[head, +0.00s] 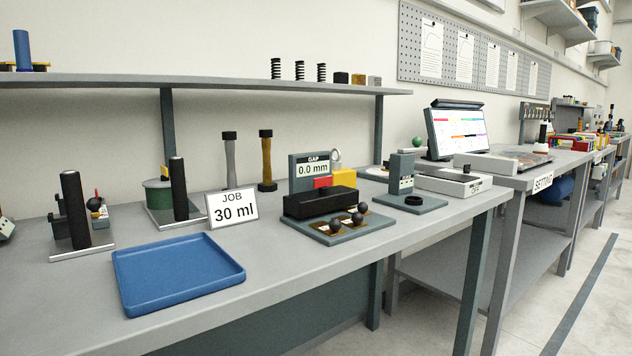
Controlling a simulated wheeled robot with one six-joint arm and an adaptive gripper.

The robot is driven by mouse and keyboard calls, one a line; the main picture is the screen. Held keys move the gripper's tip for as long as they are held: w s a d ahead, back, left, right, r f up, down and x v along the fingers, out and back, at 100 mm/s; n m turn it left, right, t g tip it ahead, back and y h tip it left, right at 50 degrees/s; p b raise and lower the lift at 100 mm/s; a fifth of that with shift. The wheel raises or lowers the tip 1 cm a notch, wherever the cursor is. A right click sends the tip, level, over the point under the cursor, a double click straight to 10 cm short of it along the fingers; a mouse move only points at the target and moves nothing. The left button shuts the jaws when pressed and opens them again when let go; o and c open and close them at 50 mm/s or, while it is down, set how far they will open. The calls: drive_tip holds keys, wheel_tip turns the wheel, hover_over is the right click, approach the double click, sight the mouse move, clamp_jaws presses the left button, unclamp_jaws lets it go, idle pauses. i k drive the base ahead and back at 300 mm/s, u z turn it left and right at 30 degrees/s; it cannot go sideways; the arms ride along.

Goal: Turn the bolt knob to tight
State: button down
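My gripper is not in view. Several round black knobs show, and I cannot tell which one is the bolt knob. Three of them, with a front knob (335,225), sit above small brown plates on the grey-green base of the gap fixture (323,237). The plates' lettering is too small to read, so the knobs' settings cannot be told. The fixture has a long black block (318,202) and a panel reading GAP 0.0 mm (312,168). Another black knob (93,204) is on a small device with a black post at the far left of the bench.
An empty blue tray (178,275) lies at the bench's front left. A JOB 30 ml sign (233,207) stands between it and the fixture. A grey block stand (402,172) is at the right. A shelf (200,80) overhangs the back. The bench front before the fixture is clear.

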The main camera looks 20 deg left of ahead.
sight(323, 183)
drive_tip(key=k, duration=1.3)
drive_tip(key=u, duration=0.6)
drive_tip(key=i, duration=1.45)
drive_tip(key=z, duration=0.6)
